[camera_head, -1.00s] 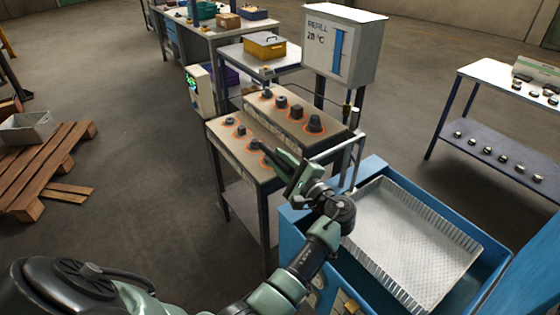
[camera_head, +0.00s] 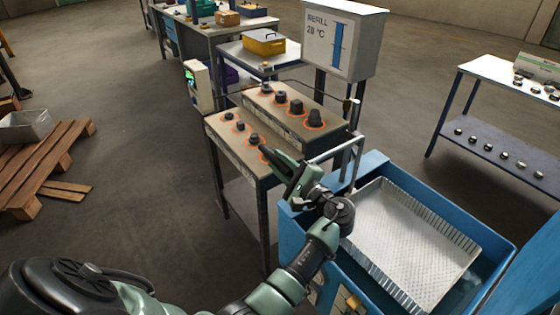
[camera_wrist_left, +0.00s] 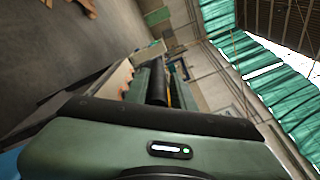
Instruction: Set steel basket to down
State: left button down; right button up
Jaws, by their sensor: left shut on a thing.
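The steel basket (camera_head: 412,235) is a shallow, pale metal tray with ribbed walls. It sits level inside the blue tank (camera_head: 374,163) at the right, its rim near the tank's top edge. A bent metal tube frame stands at the tank's left. My left gripper (camera_head: 264,152) is over the front row of the control bench (camera_head: 217,129), shut on the nearest dark knob, which it mostly hides; part of an orange ring shows there. The left wrist view shows the dark fingers (camera_wrist_left: 155,85) close together, but not the knob clearly. My right gripper is not in view.
Other dark knobs with orange rings (camera_head: 297,106) stand on the bench. A grey box with a gauge (camera_head: 343,40) rises behind it. A shelf with small metal parts (camera_head: 500,150) is at the right. A wooden pallet (camera_head: 45,165) lies left; the floor between is clear.

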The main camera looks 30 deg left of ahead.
pick_arm(q)
notch_tip(320, 180, down, 16)
jog(key=b, duration=1)
jog(key=shift+s+a, duration=0.15)
jog(key=shift+r, duration=0.1)
jog(key=c, duration=1.4)
grip_release()
jog(key=shift+o, duration=0.5)
jog(key=shift+a, duration=0.1)
jog(key=shift+r, duration=0.1)
